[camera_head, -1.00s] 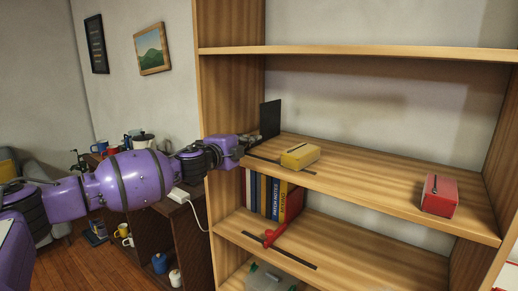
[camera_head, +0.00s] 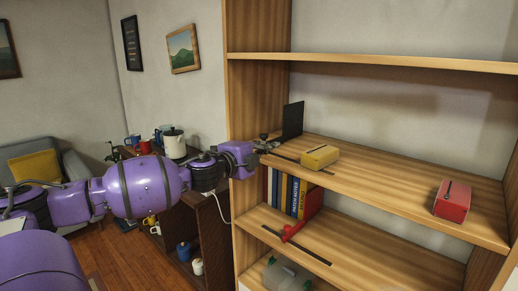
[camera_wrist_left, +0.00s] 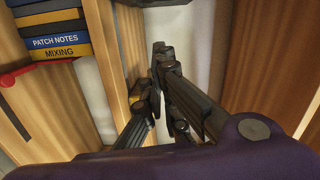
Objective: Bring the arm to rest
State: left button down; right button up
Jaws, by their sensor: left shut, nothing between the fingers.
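My left arm, purple with black bands, reaches in from the left in the head view. Its left gripper (camera_head: 268,144) is at the left side of the bookshelf, by the near left corner of the middle shelf (camera_head: 385,180). In the left wrist view the dark fingers (camera_wrist_left: 158,88) are shut with nothing seen between them. The gripper appears close to the shelf's edge; whether it touches cannot be told. My right gripper is not in view.
The shelf holds a black upright panel (camera_head: 293,120), a yellow box (camera_head: 320,157) and a red box (camera_head: 452,203). Below are books (camera_head: 285,192) and a red bookend (camera_head: 310,205). A dark cabinet (camera_head: 213,235) with mugs and a white pot (camera_head: 174,145) stands behind my arm.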

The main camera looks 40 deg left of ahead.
pick_arm(q)
jog(key=shift+s, duration=1.25)
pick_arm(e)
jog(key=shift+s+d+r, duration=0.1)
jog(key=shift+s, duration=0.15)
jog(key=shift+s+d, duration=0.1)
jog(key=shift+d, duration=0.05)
pick_arm(q)
jog(key=s+d+f+n+g, duration=0.25)
jog(key=s+f, duration=0.25)
jog(key=f, duration=0.6)
jog(key=s+d+f+n+g, duration=0.1)
jog(key=s+d+f+n, duration=0.3)
jog(key=f, duration=0.8)
jog(key=s+d+f+g, duration=0.1)
jog(key=s+d+f, duration=0.1)
jog(key=s+f, duration=0.65)
jog(key=s+d+f+n+g, duration=0.2)
jog(key=s+d+f+n, duration=0.2)
jog(key=s+d+f, duration=0.5)
jog(key=s+d+f+n+g+p, duration=0.1)
jog(key=s+d+f+n+g, duration=0.1)
jog(key=s+d+f+n, duration=0.3)
jog(key=s+d+f, duration=0.4)
jog(key=s+f, duration=0.3)
jog(key=s, duration=0.3)
jog(key=shift+d+h, duration=0.4)
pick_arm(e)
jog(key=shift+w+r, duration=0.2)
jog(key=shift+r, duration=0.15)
